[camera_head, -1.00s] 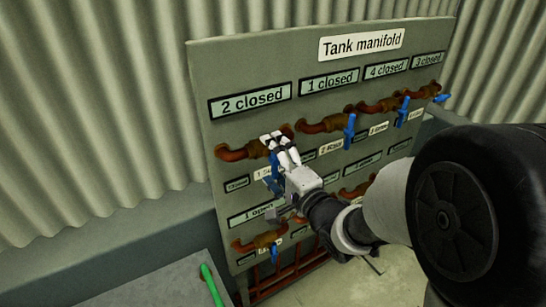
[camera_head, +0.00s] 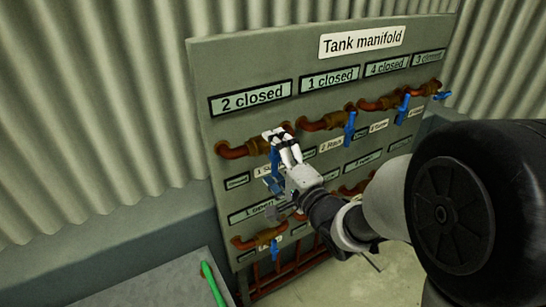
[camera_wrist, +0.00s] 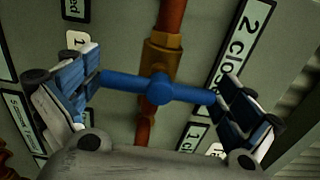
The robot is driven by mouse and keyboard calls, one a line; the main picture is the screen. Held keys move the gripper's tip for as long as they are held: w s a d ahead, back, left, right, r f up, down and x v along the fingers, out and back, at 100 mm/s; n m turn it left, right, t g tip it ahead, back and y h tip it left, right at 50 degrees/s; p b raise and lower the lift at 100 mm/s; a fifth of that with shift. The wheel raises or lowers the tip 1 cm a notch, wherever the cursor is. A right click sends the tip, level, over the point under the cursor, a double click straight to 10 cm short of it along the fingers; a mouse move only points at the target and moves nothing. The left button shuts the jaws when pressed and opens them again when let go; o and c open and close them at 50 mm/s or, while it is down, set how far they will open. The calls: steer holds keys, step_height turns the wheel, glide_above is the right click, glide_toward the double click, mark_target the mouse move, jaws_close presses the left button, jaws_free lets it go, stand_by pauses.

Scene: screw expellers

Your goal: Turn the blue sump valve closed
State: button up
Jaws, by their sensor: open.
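The valve at my gripper has a blue T-shaped handle (camera_wrist: 160,90) on a brass body (camera_wrist: 160,55). In the head view this handle (camera_head: 275,158) hangs on the upper-left pipe, below the "2 closed" sign (camera_head: 250,98). A small tag (camera_head: 263,172) beside it starts with "1 S"; the rest is hidden. My gripper (camera_wrist: 156,98) is open, with one finger at each end of the handle's crossbar. The fingertips look very near the bar ends; I cannot tell if they touch. In the head view my gripper (camera_head: 277,160) partly covers the handle.
The "Tank manifold" board (camera_head: 225,60) carries other blue-handled valves: one (camera_head: 350,128) just right, one (camera_head: 402,108) further right, and one (camera_head: 275,250) below. A grey surface with a green bar (camera_head: 212,284) is at lower left. Corrugated wall (camera_head: 90,100) stands behind.

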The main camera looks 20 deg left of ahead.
steer(key=v, duration=0.7)
steer(key=shift+s+d, duration=0.15)
steer(key=shift+s, duration=0.05)
